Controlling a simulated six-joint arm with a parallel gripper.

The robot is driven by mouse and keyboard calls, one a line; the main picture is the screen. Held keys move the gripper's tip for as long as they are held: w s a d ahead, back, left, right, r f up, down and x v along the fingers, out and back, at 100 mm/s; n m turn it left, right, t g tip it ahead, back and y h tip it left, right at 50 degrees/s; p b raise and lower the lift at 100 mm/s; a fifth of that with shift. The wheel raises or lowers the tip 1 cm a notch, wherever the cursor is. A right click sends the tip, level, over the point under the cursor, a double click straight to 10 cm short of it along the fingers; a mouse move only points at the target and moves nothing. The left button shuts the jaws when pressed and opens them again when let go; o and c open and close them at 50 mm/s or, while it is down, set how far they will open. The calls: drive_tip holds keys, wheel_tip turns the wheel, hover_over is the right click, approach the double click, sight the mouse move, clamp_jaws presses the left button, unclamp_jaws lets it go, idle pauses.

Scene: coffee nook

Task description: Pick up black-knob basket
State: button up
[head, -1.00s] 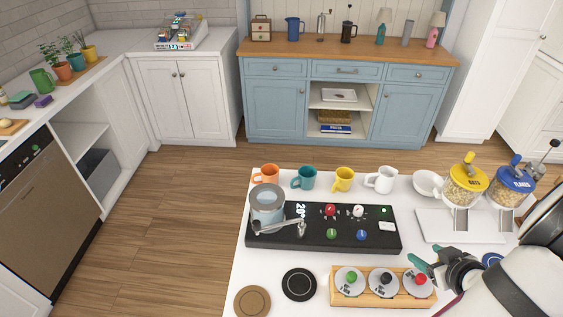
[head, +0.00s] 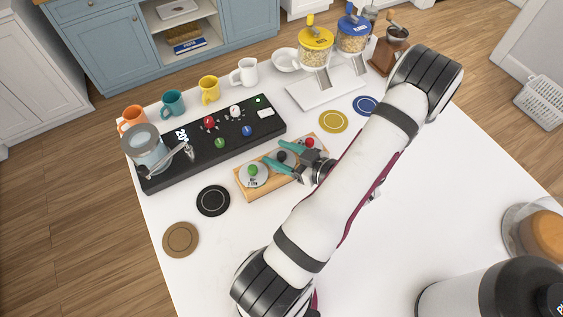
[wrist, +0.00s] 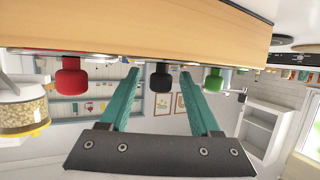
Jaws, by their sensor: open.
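The black-knob basket is the middle one of three in a wooden holder (head: 250,190). Its black knob (head: 282,157) shows in the head view, while its body is mostly hidden by my gripper and the holder. My gripper (head: 273,153) is open at the holder, with teal fingers on either side of the black knob. In the wrist view, which is upside down, the black knob (wrist: 161,78) appears centred between the open fingers (wrist: 161,74). I cannot tell whether they touch it. The green-knob basket (head: 253,175) is to the left; the red knob (head: 310,142) is to the right.
A black control panel (head: 165,180) with a metal pot (head: 146,148) lies behind the holder. Mugs stand along the back edge. A black coaster (head: 213,201) and a brown coaster (head: 180,240) lie left; dispensers stand back right.

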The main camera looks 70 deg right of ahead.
sight(273, 154)
drive_tip(key=x, duration=0.2)
drive_tip(key=shift+w+d, duration=0.1)
drive_tip(key=shift+w, duration=0.2)
clamp_jaws()
wheel_tip(273, 154, up, 10)
idle(0.6)
